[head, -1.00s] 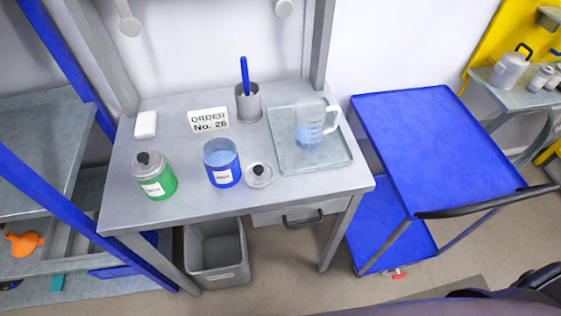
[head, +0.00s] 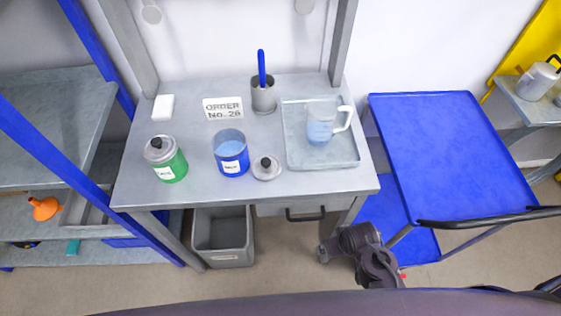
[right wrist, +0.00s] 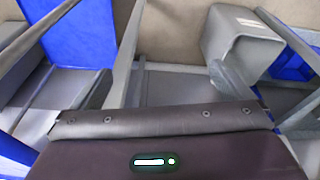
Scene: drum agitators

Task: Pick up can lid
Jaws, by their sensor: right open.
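The can lid (head: 266,172), a round silver disc with a dark knob, lies flat on the grey table in the head view. It is just right of an open blue can (head: 233,168) with a white label and light blue contents. A green can (head: 173,170) further left has its own silver, dark-knobbed lid on top. My right gripper (head: 324,253) is in front of and below the table's front edge, right of the lid and away from it. It is open and empty; its fingers are not clear. My left gripper is out of view.
A tray (head: 345,161) with a clear jug (head: 321,132) is right of the lid. Behind are a grey cup (head: 263,101), an order sign (head: 222,116) and a white block (head: 163,108). A blue cart (head: 430,140) stands right. A grey bin (head: 222,240) is below.

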